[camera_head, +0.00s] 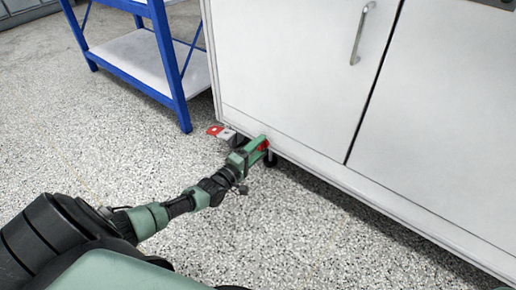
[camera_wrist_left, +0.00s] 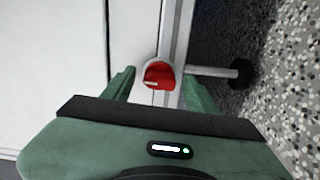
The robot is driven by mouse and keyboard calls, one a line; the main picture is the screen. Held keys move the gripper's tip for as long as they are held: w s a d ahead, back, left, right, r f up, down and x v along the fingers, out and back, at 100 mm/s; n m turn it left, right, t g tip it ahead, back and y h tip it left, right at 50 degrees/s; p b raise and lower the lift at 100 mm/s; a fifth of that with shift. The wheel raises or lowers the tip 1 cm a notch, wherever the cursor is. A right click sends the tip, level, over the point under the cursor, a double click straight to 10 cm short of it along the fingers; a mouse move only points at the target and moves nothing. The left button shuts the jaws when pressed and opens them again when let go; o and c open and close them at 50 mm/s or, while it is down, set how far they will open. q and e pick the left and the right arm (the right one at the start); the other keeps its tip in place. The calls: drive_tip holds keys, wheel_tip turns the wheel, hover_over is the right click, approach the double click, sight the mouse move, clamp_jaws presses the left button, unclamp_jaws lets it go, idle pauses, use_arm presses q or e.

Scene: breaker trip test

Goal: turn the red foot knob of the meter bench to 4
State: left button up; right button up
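The red foot knob (camera_wrist_left: 160,74) sits on the lower edge of the white meter bench (camera_head: 290,75), close to a dark-ended foot. It has a short pale mark on its face; I cannot read any numbers around it. In the head view the knob (camera_head: 263,146) is partly hidden by my left gripper (camera_head: 257,149). In the left wrist view my left gripper (camera_wrist_left: 161,82) is open, with one green finger on each side of the knob and visible gaps to it. I cannot tell how deep the knob lies between the fingers. My right gripper is not in view.
A red and white piece (camera_head: 220,132) is low by the bench's left corner, beside my left gripper. A blue-framed shelf (camera_head: 172,68) stands to the left of the bench. The bench foot (camera_wrist_left: 241,73) reaches the speckled floor, which is clear in front.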

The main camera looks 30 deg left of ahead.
use_arm(q)
drive_tip(key=s+p, duration=0.4)
drive_tip(key=s, duration=0.3)
drive_tip(key=shift+s+a, duration=0.3)
drive_tip(key=shift+s, duration=0.1)
